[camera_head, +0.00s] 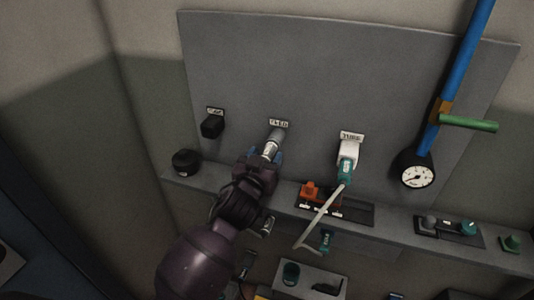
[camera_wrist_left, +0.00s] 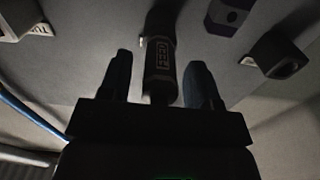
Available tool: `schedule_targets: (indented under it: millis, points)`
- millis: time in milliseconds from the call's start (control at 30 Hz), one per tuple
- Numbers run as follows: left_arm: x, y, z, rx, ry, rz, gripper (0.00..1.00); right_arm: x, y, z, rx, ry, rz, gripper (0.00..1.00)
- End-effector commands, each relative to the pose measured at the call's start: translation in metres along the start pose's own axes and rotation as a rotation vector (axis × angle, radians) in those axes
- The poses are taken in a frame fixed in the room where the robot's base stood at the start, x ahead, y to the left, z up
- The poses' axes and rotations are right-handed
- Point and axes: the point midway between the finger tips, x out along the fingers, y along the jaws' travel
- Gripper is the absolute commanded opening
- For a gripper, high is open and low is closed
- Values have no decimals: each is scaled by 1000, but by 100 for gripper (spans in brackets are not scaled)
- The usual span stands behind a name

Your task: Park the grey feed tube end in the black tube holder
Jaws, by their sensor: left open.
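The grey feed tube end (camera_head: 272,147) sticks out from the grey panel under a small label, with a pale metallic collar. In the left wrist view it is a dark labelled cylinder (camera_wrist_left: 159,62) between the two fingers. My left gripper (camera_head: 266,158) is open, with a finger on each side of the tube end and visible gaps. The black tube holder (camera_head: 211,127) is a small block on the panel to the left, under its own label. It also shows as a hollow block in the left wrist view (camera_wrist_left: 281,55). My right gripper is out of view.
A white and teal fitting (camera_head: 347,155) with a pale bent rod (camera_head: 320,220) is right of the tube end. A round black knob (camera_head: 185,161) and an orange block (camera_head: 310,191) sit on the ledge below. A gauge (camera_head: 416,173) and blue pole (camera_head: 462,65) stand right.

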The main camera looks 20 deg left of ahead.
Motion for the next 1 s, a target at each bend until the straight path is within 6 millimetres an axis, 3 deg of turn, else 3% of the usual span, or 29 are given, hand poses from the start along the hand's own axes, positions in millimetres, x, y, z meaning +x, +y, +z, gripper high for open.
schedule_targets:
  millis: [300,1000]
  points:
    - [23,0,0,0,1,1,57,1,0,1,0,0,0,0]
    - [26,0,-2,-1,4,0,57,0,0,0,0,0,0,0]
